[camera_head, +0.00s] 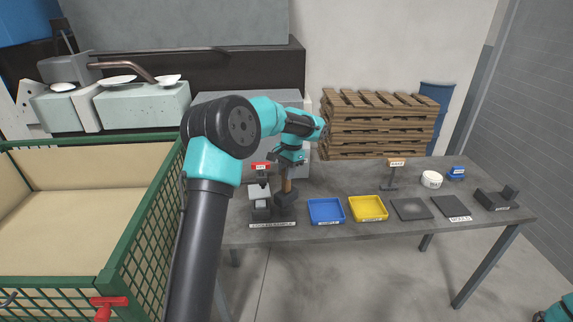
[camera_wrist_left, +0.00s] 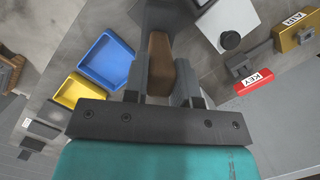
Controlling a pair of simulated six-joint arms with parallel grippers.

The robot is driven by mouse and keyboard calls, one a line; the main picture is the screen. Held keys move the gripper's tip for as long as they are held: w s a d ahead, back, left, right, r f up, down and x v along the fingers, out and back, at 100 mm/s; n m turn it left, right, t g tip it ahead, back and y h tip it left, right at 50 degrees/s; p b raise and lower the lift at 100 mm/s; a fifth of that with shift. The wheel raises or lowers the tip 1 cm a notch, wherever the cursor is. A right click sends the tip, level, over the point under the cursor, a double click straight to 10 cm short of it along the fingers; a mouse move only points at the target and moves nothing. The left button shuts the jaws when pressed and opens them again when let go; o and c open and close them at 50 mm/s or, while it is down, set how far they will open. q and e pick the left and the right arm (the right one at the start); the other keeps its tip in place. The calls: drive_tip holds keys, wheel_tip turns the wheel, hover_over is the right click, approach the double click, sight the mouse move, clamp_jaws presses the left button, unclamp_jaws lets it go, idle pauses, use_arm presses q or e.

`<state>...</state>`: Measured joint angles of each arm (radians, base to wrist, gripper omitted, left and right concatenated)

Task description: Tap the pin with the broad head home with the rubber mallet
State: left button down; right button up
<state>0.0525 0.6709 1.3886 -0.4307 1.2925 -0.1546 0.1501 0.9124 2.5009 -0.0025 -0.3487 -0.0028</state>
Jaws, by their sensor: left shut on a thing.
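My left gripper (camera_head: 288,164) is above the back left of the table and shut on the brown wooden handle of the mallet (camera_head: 287,186). The handle points down, with the dark mallet head at its lower end, close to or on the table; I cannot tell if they touch. In the left wrist view the handle (camera_wrist_left: 160,62) lies between the fingers of my gripper (camera_wrist_left: 161,88), with the dark head beyond. Left of the mallet is a pale block on a dark fixture (camera_head: 259,195). I cannot make out the broad-headed pin. My right gripper is not in view.
A blue tray (camera_head: 326,211) and a yellow tray (camera_head: 368,208) lie right of the mallet. Dark plates (camera_head: 411,209), a white round container (camera_head: 432,179) and a dark bracket (camera_head: 497,197) stand further right. A red KEY sign (camera_head: 261,166) is behind the fixture. A green mesh crate (camera_head: 150,230) is at left.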

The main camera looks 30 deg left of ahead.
use_arm(q)
drive_tip(key=shift+f, duration=0.1)
idle(0.3)
drive_tip(key=shift+r, duration=2.2)
drive_tip(key=shift+f, duration=2.6)
drive_tip(key=shift+r, duration=2.3)
